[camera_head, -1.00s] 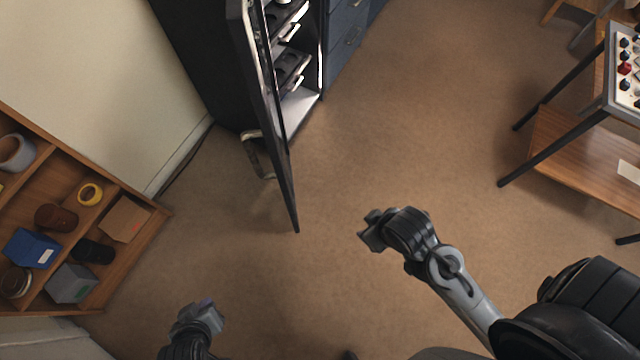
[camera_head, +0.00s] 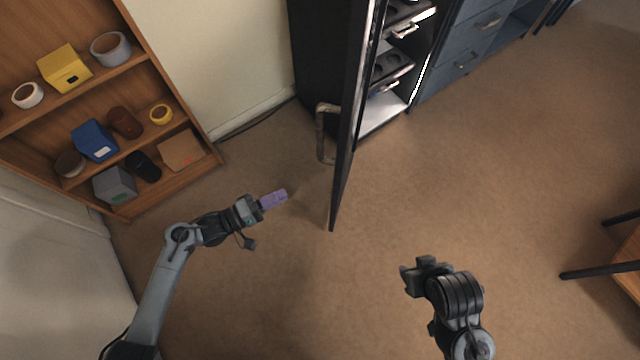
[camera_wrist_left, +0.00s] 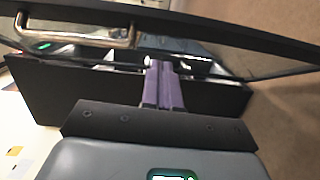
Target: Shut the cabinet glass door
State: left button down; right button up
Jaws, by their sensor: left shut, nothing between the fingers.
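The black cabinet (camera_head: 316,55) stands at the top of the head view. Its glass door (camera_head: 349,140) hangs open, seen almost edge-on, and swings out toward me. A metal bar handle (camera_head: 321,136) is on the door's left face. My left gripper (camera_head: 274,199) has purple fingers, shut and empty, to the left of the door and apart from it. In the left wrist view the shut purple fingers (camera_wrist_left: 163,84) point toward the door, with the handle (camera_wrist_left: 80,39) to their upper left. My right gripper (camera_head: 407,279) is right of the door; its jaws are unclear.
Inside the cabinet are shelves (camera_head: 381,108) with dark trays. Blue drawers (camera_head: 465,55) adjoin it on the right. A wooden shelf unit (camera_head: 207,150) with pots and boxes stands at left. A table leg (camera_head: 598,271) shows at right. The floor around the door is clear.

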pick_arm(q)
jog(key=s+d+b+x, duration=0.1)
jog(key=b+x, duration=0.3)
jog(key=x, duration=0.8)
jog(key=shift+s+d+r, duration=0.15)
jog(key=shift+d+r, duration=0.05)
jog(key=shift+r, duration=0.15)
